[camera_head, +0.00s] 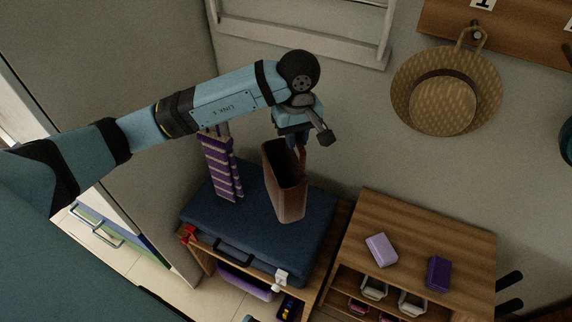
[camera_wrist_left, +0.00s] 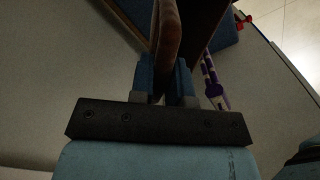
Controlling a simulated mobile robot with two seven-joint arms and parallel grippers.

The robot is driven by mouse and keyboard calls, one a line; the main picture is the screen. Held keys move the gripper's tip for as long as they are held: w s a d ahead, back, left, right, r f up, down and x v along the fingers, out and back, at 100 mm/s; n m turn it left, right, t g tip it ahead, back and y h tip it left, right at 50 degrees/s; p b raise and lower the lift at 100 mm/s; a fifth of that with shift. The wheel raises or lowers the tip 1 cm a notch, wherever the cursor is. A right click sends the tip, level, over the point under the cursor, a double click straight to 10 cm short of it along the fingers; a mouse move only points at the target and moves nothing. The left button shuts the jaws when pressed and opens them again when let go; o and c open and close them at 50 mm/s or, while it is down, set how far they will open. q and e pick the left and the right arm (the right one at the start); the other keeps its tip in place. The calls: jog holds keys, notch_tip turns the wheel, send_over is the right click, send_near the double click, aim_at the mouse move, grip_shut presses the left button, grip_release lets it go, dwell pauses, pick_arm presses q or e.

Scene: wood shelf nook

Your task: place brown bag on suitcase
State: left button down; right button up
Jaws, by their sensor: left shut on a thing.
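The brown bag (camera_head: 289,190) is upright, with its open top facing up, over the right part of the blue suitcase (camera_head: 222,226). The suitcase lies flat on a low wooden shelf unit. My left gripper (camera_head: 297,143) is shut on the bag's upper edge at its far side. In the left wrist view the fingers (camera_wrist_left: 166,85) pinch the brown bag (camera_wrist_left: 167,35) between them. I cannot tell whether the bag's bottom touches the suitcase or hangs just above it. My right gripper is not in view.
A purple striped bag (camera_head: 220,168) stands on the suitcase's left part, beside the brown bag. A wooden cabinet (camera_head: 420,225) to the right bears a lilac box (camera_head: 381,249) and a purple box (camera_head: 438,273). A straw hat (camera_head: 445,95) hangs on the wall.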

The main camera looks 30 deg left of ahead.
aim_at(295, 174)
pick_arm(q)
notch_tip(295, 174, down, 13)
jog(key=shift+f, duration=0.15)
dwell(0.4)
jog(key=shift+f, duration=0.2)
jog(key=c, duration=1.1)
grip_release()
